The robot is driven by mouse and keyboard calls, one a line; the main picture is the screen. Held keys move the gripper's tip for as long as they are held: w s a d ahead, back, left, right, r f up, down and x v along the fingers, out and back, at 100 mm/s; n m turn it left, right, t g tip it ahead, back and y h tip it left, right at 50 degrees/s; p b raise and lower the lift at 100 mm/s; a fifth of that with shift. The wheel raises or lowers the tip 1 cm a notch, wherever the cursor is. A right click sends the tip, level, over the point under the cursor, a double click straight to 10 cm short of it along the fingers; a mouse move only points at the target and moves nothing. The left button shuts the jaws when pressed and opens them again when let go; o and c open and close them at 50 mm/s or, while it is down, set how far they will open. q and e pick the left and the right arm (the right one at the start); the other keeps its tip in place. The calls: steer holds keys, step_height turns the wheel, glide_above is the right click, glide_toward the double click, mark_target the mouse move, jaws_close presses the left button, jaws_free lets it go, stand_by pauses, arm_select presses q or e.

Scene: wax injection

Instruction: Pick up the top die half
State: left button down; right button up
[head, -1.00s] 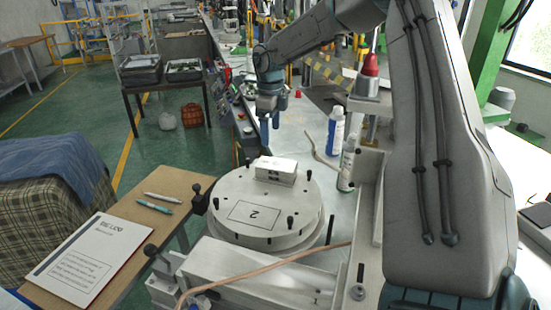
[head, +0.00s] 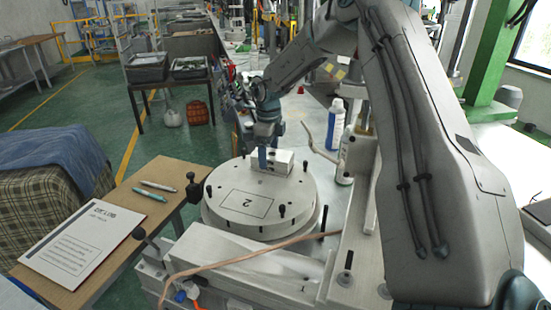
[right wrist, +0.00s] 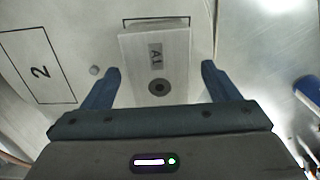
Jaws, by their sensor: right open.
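The top die half appears to be a small pale block (head: 284,168) on the round plate marked 2 (head: 228,217). In the right wrist view the block (right wrist: 172,58) has an A1 label and a dark round hole. My right gripper (head: 271,148) is open at the block. In the right wrist view its two blue fingers (right wrist: 160,72) are on either side of the block, with a gap on each side. The seam between die halves is too small to make out. My left gripper is not in view.
Black pins stand around the plate's rim. A blue-and-white bottle (head: 335,124) and a second white bottle (head: 345,158) stand right of the plate. A copper-coloured hose (head: 250,257) crosses in front. A wooden board (head: 150,190) with a document (head: 82,243) and pens is at left.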

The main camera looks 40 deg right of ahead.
steer(key=shift+a, duration=0.1)
steer(key=c, duration=0.5)
steer(key=shift+r, duration=0.1)
steer(key=c, duration=0.7)
steer(key=shift+r, duration=0.1)
steer(key=shift+c, duration=0.2)
